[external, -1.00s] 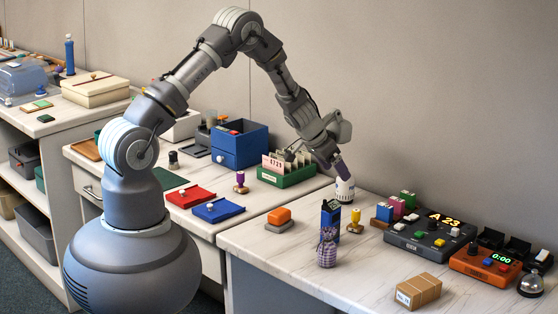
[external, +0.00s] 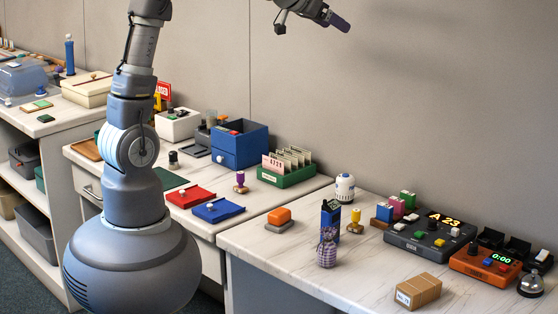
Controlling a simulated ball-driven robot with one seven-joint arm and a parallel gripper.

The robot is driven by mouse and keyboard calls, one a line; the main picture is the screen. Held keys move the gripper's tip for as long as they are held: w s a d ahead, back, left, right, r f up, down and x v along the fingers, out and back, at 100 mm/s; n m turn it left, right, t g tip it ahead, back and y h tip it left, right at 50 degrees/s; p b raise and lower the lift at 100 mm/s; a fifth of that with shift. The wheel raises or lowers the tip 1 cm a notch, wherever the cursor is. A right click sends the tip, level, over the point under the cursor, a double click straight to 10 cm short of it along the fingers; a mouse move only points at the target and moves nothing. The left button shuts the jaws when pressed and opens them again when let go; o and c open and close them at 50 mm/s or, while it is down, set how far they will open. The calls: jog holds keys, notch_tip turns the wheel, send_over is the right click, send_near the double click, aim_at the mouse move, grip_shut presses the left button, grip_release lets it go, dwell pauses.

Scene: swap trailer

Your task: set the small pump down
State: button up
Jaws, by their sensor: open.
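The small pump (external: 345,188) is a white, rounded unit with a dark band and a small blue part. It stands upright on the right-hand counter (external: 290,262), near the back edge by the wall. My gripper (external: 340,22) is high above the counter near the top of the view, well clear of the pump. It is open and holds nothing that I can see.
A dark console (external: 432,238) and an orange timer (external: 485,262) are to the right. The counter's front left is clear.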

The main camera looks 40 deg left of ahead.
jog(key=s+a+r+n+t+y, duration=0.1)
jog(key=s+r, duration=0.5)
jog(key=r, duration=0.3)
jog(key=s+a+r+n+t+y, duration=0.1)
jog(key=s+a+r+t, duration=0.1)
jog(key=s+r, duration=0.4)
jog(key=s+a+r+t+y, duration=0.1)
jog(key=s+r, duration=0.5)
jog(key=r, duration=0.6)
jog(key=shift+s+a+n, duration=0.25)
jog(key=shift+a+n, duration=0.15)
jog(key=shift+a, duration=0.15)
jog(key=shift+r, duration=0.1)
